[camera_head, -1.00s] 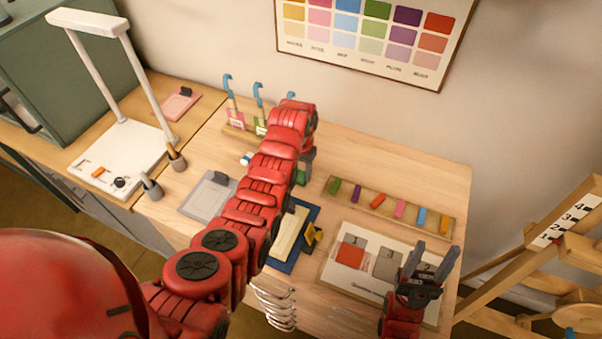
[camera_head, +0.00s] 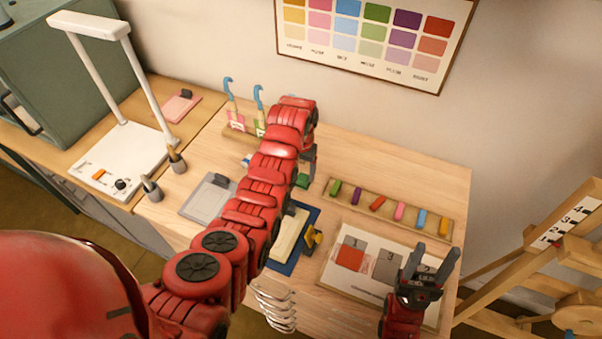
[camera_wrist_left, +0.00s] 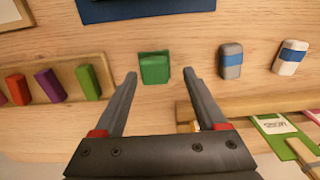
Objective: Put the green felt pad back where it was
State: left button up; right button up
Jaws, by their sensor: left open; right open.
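The green felt pad (camera_wrist_left: 154,69) is a small dark green block on the bare wood table; in the head view it shows partly beside my left arm (camera_head: 302,180). My left gripper (camera_wrist_left: 159,77) is open and empty in the wrist view, its fingertips either side of the pad's near edge and apart from it. In the head view the left gripper (camera_head: 310,160) is largely hidden by my own arm. My right gripper (camera_head: 430,255) is open and empty, pointing up over the right part of the white swatch card (camera_head: 345,283).
A grey-blue block (camera_wrist_left: 231,61) and a white-blue block (camera_wrist_left: 291,57) stand beside the pad. A wooden tray (camera_head: 440,232) holds several coloured sticks. A blue mat (camera_head: 312,214) lies nearer. The table's back right is clear.

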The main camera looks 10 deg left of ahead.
aim_at(301, 176)
pick_arm(q)
notch_tip(301, 176, up, 7)
jog(key=shift+f+p, duration=0.1)
jog(key=shift+p, duration=0.85)
notch_tip(301, 176, up, 4)
jog(key=p, duration=0.4)
jog(key=shift+s+f, duration=0.1)
jog(key=shift+f, duration=0.05)
jog(key=shift+f, duration=0.15)
